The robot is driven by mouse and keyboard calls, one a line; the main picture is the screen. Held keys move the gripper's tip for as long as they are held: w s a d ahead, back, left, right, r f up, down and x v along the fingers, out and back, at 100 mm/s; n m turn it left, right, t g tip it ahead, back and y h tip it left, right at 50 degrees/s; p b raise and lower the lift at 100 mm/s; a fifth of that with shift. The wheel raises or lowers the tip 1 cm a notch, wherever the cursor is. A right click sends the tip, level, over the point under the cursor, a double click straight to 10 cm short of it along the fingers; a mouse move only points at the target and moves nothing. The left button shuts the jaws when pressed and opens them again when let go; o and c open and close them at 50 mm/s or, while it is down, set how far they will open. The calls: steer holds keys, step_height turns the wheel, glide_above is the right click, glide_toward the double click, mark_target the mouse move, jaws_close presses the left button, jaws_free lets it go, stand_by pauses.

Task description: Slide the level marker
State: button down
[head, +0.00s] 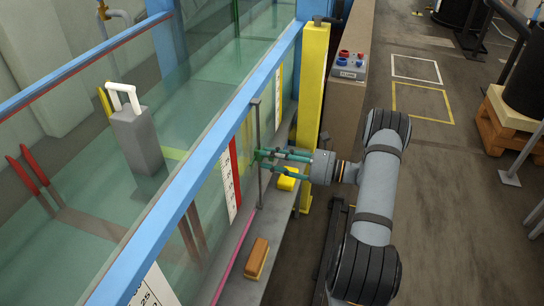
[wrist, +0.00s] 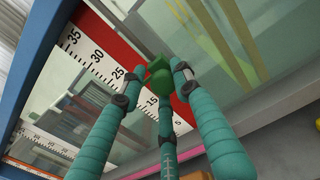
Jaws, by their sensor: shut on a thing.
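The green level marker (wrist: 158,72) is between the fingertips of my gripper (wrist: 160,84) in the wrist view. The teal fingers are shut on it and hide part of it. In the head view my gripper (head: 270,157) reaches the outside of the glass from the right. The marker shows there only as a small green patch (head: 257,154) on a thin grey upright rod (head: 255,118). A white scale with a red strip (head: 230,180) is on the glass just left of the rod.
A blue rail (head: 170,225) runs along the flume's top edge. A yellow post (head: 313,80) stands close behind my gripper. A yellow block (head: 287,180) and an orange-brown block (head: 257,258) lie on the ledge below. A control box (head: 348,66) sits behind the post.

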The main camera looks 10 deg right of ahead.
steer(key=shift+w+d+r, duration=0.2)
steer(key=shift+w+d, duration=0.1)
steer(key=shift+d, duration=0.1)
steer(key=shift+r, duration=0.25)
steer(key=c, duration=1.5)
jaws_free()
steer(key=shift+f, duration=0.1)
steer(key=shift+d, duration=0.1)
steer(key=v, duration=1.1)
steer(key=shift+s+d, duration=0.1)
steer(key=shift+s, duration=0.3)
